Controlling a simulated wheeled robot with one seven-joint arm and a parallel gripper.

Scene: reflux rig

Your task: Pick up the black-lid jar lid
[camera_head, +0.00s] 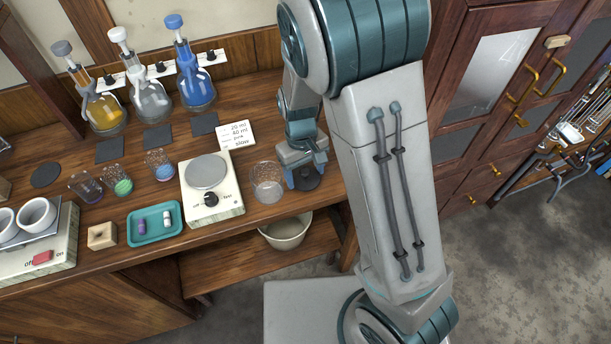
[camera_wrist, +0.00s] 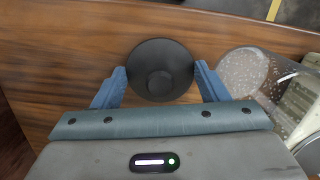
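The black lid (camera_wrist: 160,70) is a round black disc with a raised central knob. In the wrist view it lies between the two blue fingers of my gripper (camera_wrist: 160,84), which are spread to either side of it. The fingertips are at or very near its rim; I cannot tell whether they touch it. In the head view the lid (camera_head: 308,178) is a dark disc at the right end of the wooden bench, partly hidden by my gripper (camera_head: 305,172) above it. No jar shows under the lid clearly.
A glass beaker (camera_head: 267,183) stands just left of my gripper; it also shows in the wrist view (camera_wrist: 243,72). A hotplate (camera_head: 211,190) and a teal tray (camera_head: 155,237) stand further left. The bench's front edge is close, with a bucket (camera_head: 287,233) on the shelf below.

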